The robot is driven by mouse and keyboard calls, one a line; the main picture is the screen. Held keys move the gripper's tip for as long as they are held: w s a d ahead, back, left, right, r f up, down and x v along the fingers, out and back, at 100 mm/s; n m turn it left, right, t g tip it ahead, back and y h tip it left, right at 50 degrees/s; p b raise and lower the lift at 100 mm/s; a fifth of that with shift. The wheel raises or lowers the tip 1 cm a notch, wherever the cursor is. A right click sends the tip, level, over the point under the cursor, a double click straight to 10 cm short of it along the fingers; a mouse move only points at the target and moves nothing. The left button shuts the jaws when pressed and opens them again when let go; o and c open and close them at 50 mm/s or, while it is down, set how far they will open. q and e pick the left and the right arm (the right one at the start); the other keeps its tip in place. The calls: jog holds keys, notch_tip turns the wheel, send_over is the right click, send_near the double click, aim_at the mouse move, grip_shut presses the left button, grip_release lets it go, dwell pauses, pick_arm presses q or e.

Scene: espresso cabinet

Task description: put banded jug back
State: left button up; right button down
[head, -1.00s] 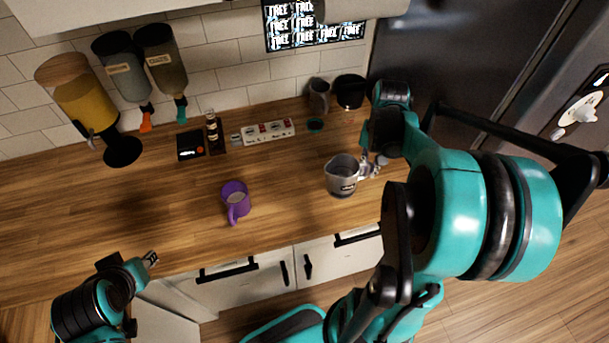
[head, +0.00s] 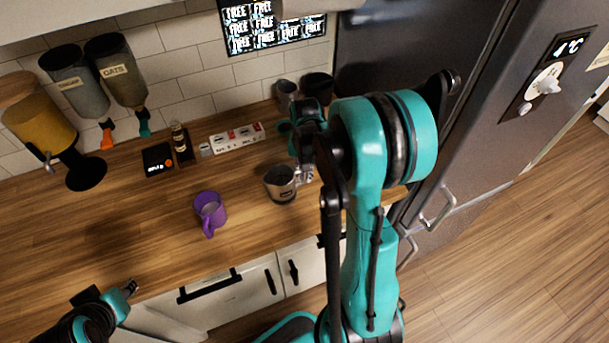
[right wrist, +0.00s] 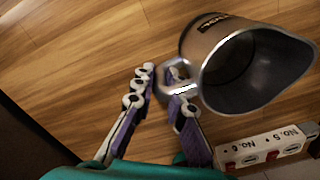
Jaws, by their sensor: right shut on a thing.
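The banded jug (head: 281,184) is a metal jug with a spout and a dark label on its side. In the right wrist view the jug (right wrist: 245,65) shows its open, empty mouth. My right gripper (head: 304,174) is shut on the jug's handle, at its right side in the head view; the fingers (right wrist: 165,92) also show in the right wrist view. Whether the jug's base touches the counter is hard to tell. My left gripper (head: 129,288) is near the counter's front edge at lower left; its finger gap is unclear.
A purple mug (head: 209,212) stands on the counter left of the jug. A power strip (head: 237,138), a grey cup (head: 286,92) and a black cup (head: 318,86) are behind. A dispenser base (head: 86,172) is far left. A tall fridge (head: 500,60) bounds the right.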

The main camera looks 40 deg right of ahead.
jog(key=shift+f, duration=0.15)
jog(key=c, duration=1.5)
grip_release()
jog(key=shift+c, duration=0.2)
